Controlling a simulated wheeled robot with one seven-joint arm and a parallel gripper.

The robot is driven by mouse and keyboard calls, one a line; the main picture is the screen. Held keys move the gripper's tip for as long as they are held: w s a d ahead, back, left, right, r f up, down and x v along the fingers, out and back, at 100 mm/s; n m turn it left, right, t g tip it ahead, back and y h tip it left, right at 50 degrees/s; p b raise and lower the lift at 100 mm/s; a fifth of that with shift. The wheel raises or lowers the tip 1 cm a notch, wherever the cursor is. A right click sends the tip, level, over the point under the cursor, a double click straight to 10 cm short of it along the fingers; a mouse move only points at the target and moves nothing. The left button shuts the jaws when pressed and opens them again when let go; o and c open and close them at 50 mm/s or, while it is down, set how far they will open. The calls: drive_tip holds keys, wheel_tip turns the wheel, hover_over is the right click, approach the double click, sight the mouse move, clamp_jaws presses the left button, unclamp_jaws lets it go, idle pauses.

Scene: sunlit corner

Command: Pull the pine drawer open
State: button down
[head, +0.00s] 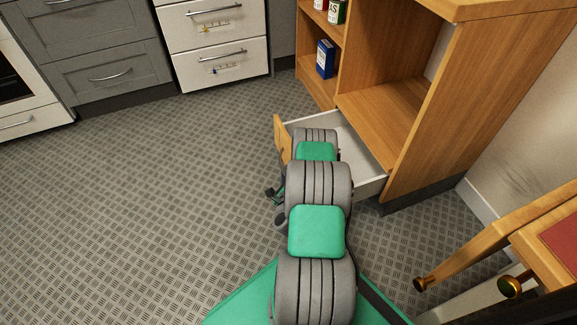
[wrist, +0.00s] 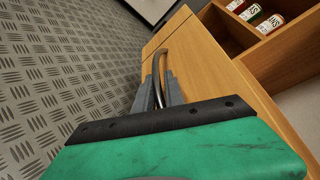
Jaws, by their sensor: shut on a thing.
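The pine drawer (head: 279,133) stands pulled out of the low pine cabinet, its pale inside (head: 357,150) showing beyond my arm. In the wrist view, its pine front (wrist: 205,65) fills the middle and carries a curved metal handle (wrist: 157,62). My gripper (wrist: 158,88) is shut on this handle, with a grey finger on either side of it.
The pine cabinet (head: 480,110) has open shelves with cans (head: 337,11) and a blue box (head: 325,59). White drawers (head: 217,60) and grey drawers (head: 105,75) stand at the back. A wooden piece of furniture (head: 490,245) is at right. The floor (head: 150,200) at left is clear.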

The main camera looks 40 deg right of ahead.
drive_tip(key=shift+w+a+f, duration=0.1)
drive_tip(key=shift+w+a, duration=0.05)
drive_tip(key=shift+a, duration=0.4)
drive_tip(key=shift+w+a, duration=0.15)
drive_tip(key=shift+a, duration=0.35)
drive_tip(key=c, duration=1.7)
unclamp_jaws()
drive_tip(key=shift+a, duration=0.1)
drive_tip(key=p+v, duration=0.3)
drive_tip(key=v, duration=0.4)
drive_tip(key=shift+s+a, duration=0.25)
drive_tip(key=shift+s, duration=0.05)
